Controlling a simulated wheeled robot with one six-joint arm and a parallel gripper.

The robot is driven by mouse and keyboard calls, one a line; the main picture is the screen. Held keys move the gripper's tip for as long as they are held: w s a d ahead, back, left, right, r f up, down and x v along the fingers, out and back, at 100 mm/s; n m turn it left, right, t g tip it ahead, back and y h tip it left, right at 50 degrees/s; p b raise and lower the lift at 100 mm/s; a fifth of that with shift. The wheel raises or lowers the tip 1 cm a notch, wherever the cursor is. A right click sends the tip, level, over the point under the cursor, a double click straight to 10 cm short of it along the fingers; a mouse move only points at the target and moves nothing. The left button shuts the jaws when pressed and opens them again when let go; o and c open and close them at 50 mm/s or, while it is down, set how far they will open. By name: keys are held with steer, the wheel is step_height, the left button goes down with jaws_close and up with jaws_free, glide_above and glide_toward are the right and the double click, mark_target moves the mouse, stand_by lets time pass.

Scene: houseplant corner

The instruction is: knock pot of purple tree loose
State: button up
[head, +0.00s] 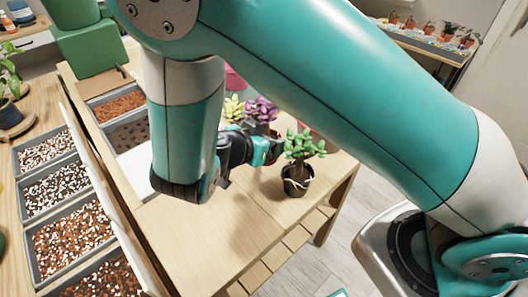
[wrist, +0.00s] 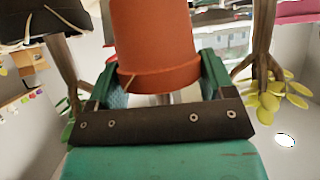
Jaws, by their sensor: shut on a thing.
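The purple tree (head: 261,109) shows its purple leaves just behind my gripper in the head view. My gripper (head: 272,150) is shut on a terracotta pot (wrist: 155,45), which fills the middle of the wrist view between the two green fingers (wrist: 165,85). The wrist view looks upside down. The pot lies between the neighbouring green and yellow plants, which fits the purple tree's place. Its leaves are hidden in the wrist view, and my gripper covers most of the pot in the head view. I cannot tell whether it touches the table.
A green-leaved plant in a dark pot (head: 296,181) stands close to the right of my gripper. A yellow-leaved plant (head: 233,108) is close on the left. The wooden table (head: 235,215) is clear in front. Trays of substrate (head: 62,190) lie at left.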

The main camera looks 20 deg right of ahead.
step_height(320, 180, up, 4)
steer(key=shift+r+b, duration=0.1)
steer(key=shift+b, duration=0.3)
step_height(320, 180, down, 4)
steer(key=b, duration=0.4)
step_height(320, 180, down, 6)
steer(key=b, duration=0.5)
steer(key=shift+r, duration=0.45)
steer(key=shift+r, duration=0.25)
steer(key=shift+r+p, duration=1.1)
steer(key=shift+r, duration=0.3)
